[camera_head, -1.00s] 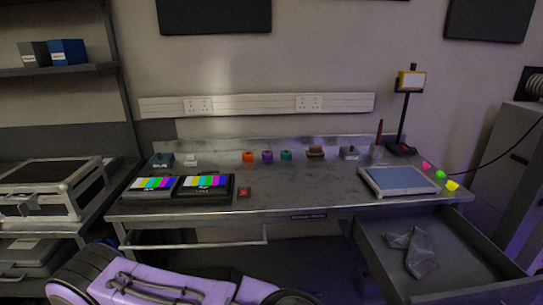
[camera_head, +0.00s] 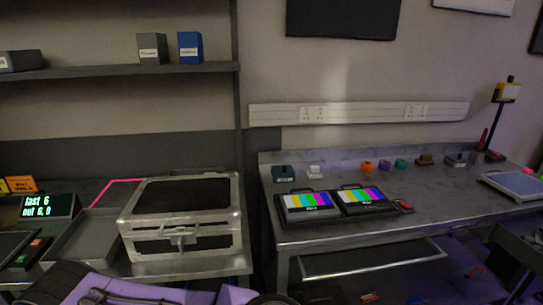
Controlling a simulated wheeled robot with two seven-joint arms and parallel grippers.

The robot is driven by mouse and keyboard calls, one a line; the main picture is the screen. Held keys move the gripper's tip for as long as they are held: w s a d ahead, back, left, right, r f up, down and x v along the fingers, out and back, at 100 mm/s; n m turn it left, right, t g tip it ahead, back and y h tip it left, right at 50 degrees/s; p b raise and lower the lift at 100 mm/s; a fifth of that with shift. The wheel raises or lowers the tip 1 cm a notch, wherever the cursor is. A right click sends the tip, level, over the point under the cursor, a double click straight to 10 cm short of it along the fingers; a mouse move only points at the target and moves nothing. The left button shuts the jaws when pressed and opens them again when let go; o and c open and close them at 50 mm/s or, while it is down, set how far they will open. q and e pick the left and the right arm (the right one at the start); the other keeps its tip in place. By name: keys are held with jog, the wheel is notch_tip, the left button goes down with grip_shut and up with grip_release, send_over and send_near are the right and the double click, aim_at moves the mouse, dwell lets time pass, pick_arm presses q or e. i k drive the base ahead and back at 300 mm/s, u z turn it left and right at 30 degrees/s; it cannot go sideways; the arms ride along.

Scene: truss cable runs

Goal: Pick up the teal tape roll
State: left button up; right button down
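The teal tape roll (camera_head: 400,164) stands on the metal workbench (camera_head: 330,238), toward its back edge. It is the rightmost of a short row, with a purple roll (camera_head: 384,166) and an orange roll (camera_head: 367,166) to its left. Nothing covers it.
Two colour-bar monitors (camera_head: 309,204) (camera_head: 362,198) lie in front of the rolls, with a small red-topped box (camera_head: 403,206) beside them. A metal case (camera_head: 184,218) sits on the left bench. An open drawer (camera_head: 510,257) juts out at the lower right.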

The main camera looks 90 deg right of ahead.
aim_at(399, 164)
jog(key=i, duration=0.55)
jog(key=z, duration=4.75)
jog(key=i, duration=0.15)
jog(key=u, duration=0.1)
